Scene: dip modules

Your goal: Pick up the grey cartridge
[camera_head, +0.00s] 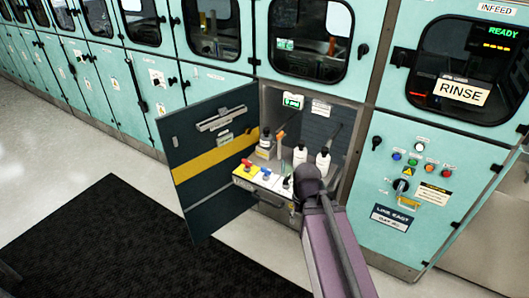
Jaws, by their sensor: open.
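An open cabinet bay holds several containers on a pull-out shelf. A greyish container with a dark cap (265,142) stands at the back left of the bay; I cannot tell whether it is the grey cartridge. Two white bottles with dark caps stand to its right, one in the middle (300,155) and one further right (322,161). My purple arm rises from the bottom edge, and its dark rounded joint is in front of the shelf's right end. My gripper's fingers do not show; the arm hides part of the shelf.
The dark cabinet door (212,160) with a yellow stripe stands open to the left. The shelf front (262,191) carries red, blue and other small knobs. A black mat (110,245) covers the floor at lower left. Teal machine panels flank the bay.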

